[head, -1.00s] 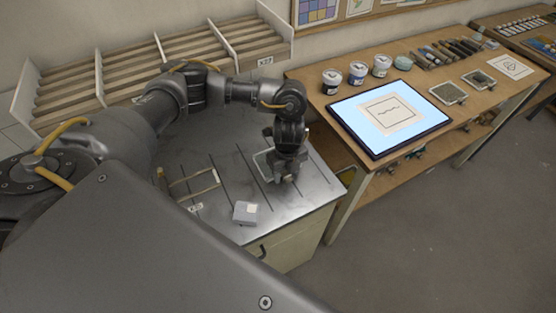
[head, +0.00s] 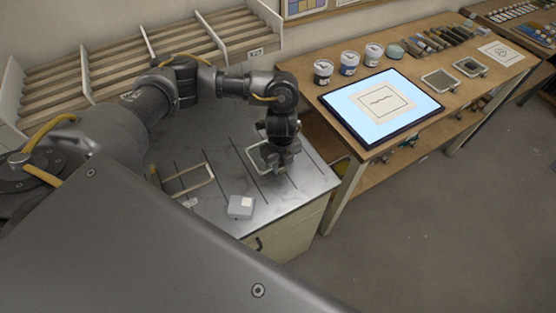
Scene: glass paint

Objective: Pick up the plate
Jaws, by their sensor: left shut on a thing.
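The plate (head: 257,157) looks like a clear pane with a pale edge, at the right part of the grey metal worktop (head: 223,160). My left gripper (head: 281,170) points down at the plate's right side and is shut on it. The gripper and wrist hide part of the plate. I cannot tell whether the plate is lying on the worktop or just above it. My right gripper is not in view.
A small pale box (head: 240,207) sits near the worktop's front edge, and a thin wooden frame (head: 188,181) lies left of it. A wooden table (head: 345,137) to the right holds a lit panel (head: 422,104), jars (head: 348,64) and trays. A slatted rack (head: 110,68) stands behind.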

